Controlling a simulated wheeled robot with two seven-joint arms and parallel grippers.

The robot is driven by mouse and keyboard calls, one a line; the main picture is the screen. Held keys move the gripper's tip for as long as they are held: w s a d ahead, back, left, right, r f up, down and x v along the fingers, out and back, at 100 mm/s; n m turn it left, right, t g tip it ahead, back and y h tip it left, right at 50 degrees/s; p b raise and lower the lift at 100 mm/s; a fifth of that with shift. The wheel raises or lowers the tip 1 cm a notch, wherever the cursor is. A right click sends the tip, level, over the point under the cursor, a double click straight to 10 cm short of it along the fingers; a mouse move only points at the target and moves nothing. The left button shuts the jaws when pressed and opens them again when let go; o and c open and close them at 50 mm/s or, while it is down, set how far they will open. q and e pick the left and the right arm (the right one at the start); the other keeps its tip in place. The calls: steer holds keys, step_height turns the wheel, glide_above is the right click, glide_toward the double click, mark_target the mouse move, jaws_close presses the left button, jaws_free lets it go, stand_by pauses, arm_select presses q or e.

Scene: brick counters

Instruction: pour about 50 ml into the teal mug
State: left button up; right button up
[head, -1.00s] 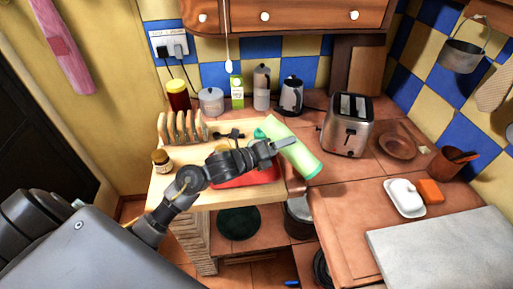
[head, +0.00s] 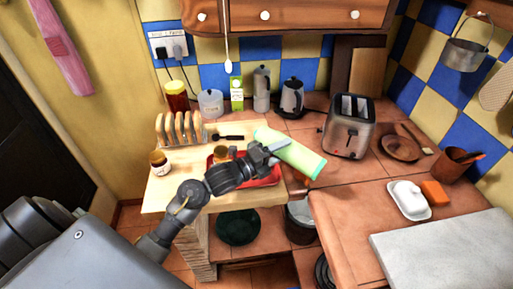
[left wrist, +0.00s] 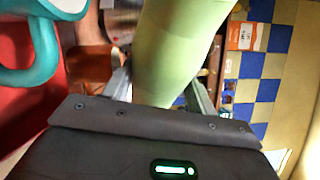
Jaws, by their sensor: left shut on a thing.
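My left gripper (head: 278,150) is shut on a pale green bottle-like container (head: 301,158). It holds the container strongly tilted, over the right side of the wooden board's red tray (head: 262,182). In the left wrist view the container (left wrist: 172,45) stands between the two fingers (left wrist: 160,94). The teal mug (left wrist: 38,62) shows at the upper left there, with its handle and part of its rim, over the red tray (left wrist: 14,105). In the head view the mug is hidden behind my gripper and the container. I cannot see any liquid. My right gripper is out of view.
Canisters, a carton (head: 237,93) and a kettle (head: 291,97) line the back. A toaster (head: 348,127) stands to the right.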

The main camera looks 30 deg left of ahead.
arm_select(q)
steer(key=shift+a+r+n+t, duration=0.1)
steer(key=shift+r+n+t, duration=0.3)
steer(key=shift+r+n, duration=0.4)
stand_by(0.9)
steer(key=shift+d+f+n, duration=0.15)
steer(key=shift+d+n, duration=0.25)
stand_by(2.1)
steer(key=shift+d+f+m, duration=0.1)
steer(key=shift+f+m, duration=0.2)
steer(key=shift+m, duration=0.3)
steer(key=m+p, duration=0.1)
steer(key=r+m+g+p, duration=0.1)
steer(key=m, duration=0.1)
steer(key=shift+s+d+g, duration=0.1)
steer(key=shift+d+g, duration=0.2)
steer(key=shift+d, duration=0.1)
steer(key=shift+f+m+y, duration=0.3)
steer(key=shift+a+r+m, duration=0.1)
steer(key=shift+r+m, duration=0.4)
steer(key=shift+r, duration=0.15)
steer(key=shift+r+g+p, duration=0.15)
steer(key=shift+g+p, duration=0.15)
steer(key=shift+y, duration=0.3)
